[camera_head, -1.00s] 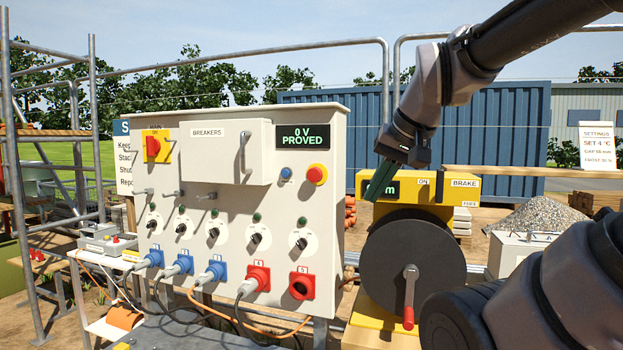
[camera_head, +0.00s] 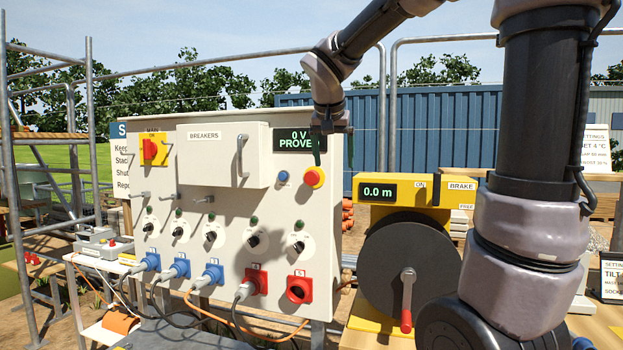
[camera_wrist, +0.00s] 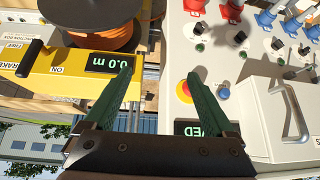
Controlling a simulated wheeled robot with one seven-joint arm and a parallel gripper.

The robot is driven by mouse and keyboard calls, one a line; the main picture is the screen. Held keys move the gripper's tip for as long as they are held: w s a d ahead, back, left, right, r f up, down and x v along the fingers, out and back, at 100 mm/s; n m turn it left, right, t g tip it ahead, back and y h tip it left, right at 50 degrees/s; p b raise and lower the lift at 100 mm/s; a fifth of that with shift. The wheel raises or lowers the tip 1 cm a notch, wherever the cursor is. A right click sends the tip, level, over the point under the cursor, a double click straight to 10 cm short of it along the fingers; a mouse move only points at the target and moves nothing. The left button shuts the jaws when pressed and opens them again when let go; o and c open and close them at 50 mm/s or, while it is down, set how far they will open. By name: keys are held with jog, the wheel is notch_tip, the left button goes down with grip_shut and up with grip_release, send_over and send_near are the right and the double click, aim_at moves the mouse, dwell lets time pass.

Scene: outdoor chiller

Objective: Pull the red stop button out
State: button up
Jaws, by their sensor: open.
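The red stop button (camera_head: 315,177) sits on a yellow round base at the upper right of the pale panel (camera_head: 225,225). In the wrist view the button (camera_wrist: 186,89) shows at the right fingertip, partly covered by that finger. My gripper (camera_head: 320,152) hangs in front of the panel's top right corner, just above the button. Its green fingers (camera_wrist: 158,76) are spread with nothing between them. The gap between the fingers looks onto the panel's side edge. I cannot tell how far the fingertips stand off from the panel face.
A small blue button (camera_head: 283,176) is left of the red one. The display (camera_head: 290,141) is just above, partly covered by my gripper. A breaker box (camera_head: 222,153) with a handle juts out at left. A yellow cable reel (camera_head: 407,262) stands right of the panel.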

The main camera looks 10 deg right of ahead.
jog(key=t+h, duration=0.1)
jog(key=h, duration=0.1)
send_near(310, 174)
jog(key=shift+m, duration=0.4)
jog(key=x, duration=1.1)
jog(key=shift+d+f, duration=0.1)
